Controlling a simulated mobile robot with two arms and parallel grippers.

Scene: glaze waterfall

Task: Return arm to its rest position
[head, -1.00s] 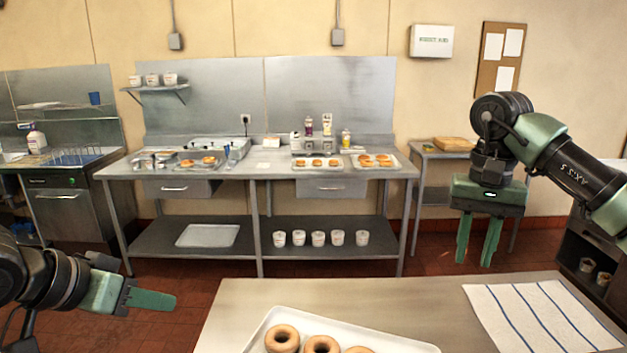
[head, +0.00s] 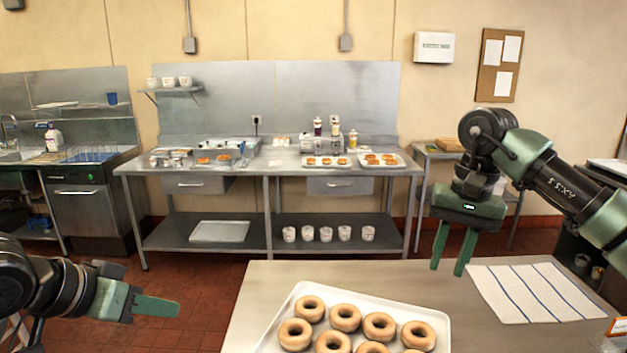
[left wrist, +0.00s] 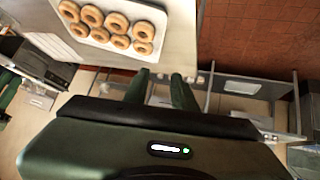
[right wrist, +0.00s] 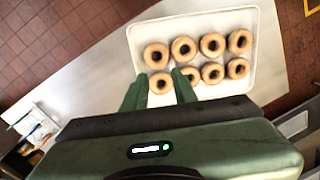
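My right gripper (head: 454,247) hangs above the near table, pointing down, its two green fingers apart with nothing between them. In the right wrist view the fingers (right wrist: 160,90) show apart near the tray's edge in the picture. My left gripper (head: 155,306) is at the lower left of the head view, off the left side of the near table, pointing right. In the left wrist view its fingers (left wrist: 161,88) are apart and empty.
A white tray (head: 273,335) of plain ring doughnuts (head: 345,317) lies on the near table (head: 262,285). A striped cloth (head: 535,292) lies at its right. A steel counter (head: 280,163) with trays stands behind, across open red floor.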

